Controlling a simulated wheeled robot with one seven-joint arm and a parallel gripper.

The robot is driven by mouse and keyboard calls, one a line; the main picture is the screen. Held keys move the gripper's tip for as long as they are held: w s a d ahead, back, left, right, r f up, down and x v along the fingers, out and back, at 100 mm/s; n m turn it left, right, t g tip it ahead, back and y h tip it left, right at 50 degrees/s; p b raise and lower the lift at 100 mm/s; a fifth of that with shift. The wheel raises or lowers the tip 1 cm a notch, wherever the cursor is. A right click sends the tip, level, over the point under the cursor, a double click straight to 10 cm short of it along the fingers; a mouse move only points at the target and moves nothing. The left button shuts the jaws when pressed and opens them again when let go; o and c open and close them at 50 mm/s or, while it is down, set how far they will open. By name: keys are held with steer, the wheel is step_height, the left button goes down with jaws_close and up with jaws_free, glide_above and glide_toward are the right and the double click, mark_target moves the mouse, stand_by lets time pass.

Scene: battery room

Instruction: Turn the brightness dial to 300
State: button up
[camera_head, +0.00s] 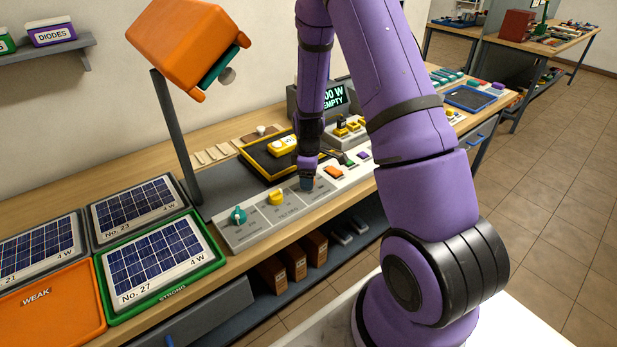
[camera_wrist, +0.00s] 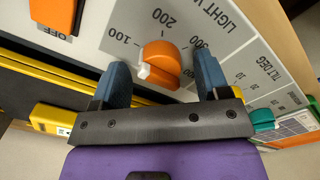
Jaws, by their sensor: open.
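The orange dial (camera_wrist: 161,60) with a white pointer sits on a light panel marked LIGHT W, in the wrist view. Its scale shows 100 and 200, and a third number partly covered by the right finger. The pointer faces the lower left of the picture, beside the 100 side and away from 200. My gripper (camera_wrist: 165,80) is open, with one blue finger on each side of the dial; I cannot tell whether they touch it. In the head view my gripper (camera_head: 307,180) is down at the panel (camera_head: 255,231) and mostly hides the dial.
A teal knob (camera_head: 238,214) and a yellow knob (camera_head: 276,197) stand left of my gripper. An orange switch (camera_head: 333,172) is close on the right. A large orange lamp head (camera_head: 185,45) hangs on a post at the left.

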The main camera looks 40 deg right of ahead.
steer(key=shift+f, duration=0.2)
steer(key=c, duration=0.9)
